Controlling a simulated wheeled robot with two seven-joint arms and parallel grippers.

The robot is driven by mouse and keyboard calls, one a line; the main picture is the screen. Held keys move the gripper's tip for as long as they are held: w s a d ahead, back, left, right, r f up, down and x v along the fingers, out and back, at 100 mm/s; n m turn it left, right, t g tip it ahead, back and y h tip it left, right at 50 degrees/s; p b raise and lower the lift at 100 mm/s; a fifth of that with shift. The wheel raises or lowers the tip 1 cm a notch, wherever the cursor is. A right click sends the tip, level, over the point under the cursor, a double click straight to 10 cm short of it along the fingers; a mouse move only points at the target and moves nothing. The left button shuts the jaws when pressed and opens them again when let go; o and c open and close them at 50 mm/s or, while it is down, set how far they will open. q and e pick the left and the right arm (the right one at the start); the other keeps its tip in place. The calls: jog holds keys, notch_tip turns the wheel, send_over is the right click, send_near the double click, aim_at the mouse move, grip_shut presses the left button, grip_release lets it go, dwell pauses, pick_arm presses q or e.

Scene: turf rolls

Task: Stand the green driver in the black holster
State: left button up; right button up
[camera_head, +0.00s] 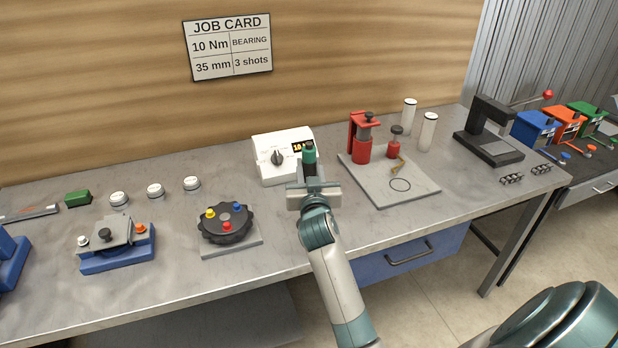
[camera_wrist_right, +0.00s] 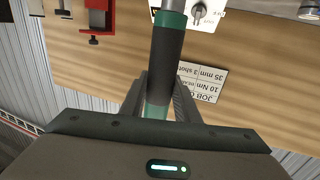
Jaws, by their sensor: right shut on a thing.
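The green driver (camera_head: 309,154) stands roughly upright in my right gripper (camera_head: 312,184), in front of the white box with a dial. In the right wrist view, the driver (camera_wrist_right: 166,55) has a black grip between green bands and a silver shaft running out of the top of the picture. My right gripper (camera_wrist_right: 160,95) is shut on its handle, with one finger on each side. The shaft's tip is hidden. I cannot pick out the black holster in either view; my gripper may hide it. My left gripper is not in view.
The white dial box (camera_head: 270,167) is close behind the driver. A black turret with coloured knobs (camera_head: 226,228) is to the left, beside a blue fixture (camera_head: 117,258). A grey plate (camera_head: 404,192) with red tools is to the right.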

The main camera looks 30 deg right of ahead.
jog(key=shift+r, duration=0.1)
jog(key=shift+f+p, duration=0.4)
jog(key=shift+f, duration=1.5)
jog(key=shift+f, duration=0.15)
jog(key=o, duration=1.1)
jog(key=shift+o, duration=0.2)
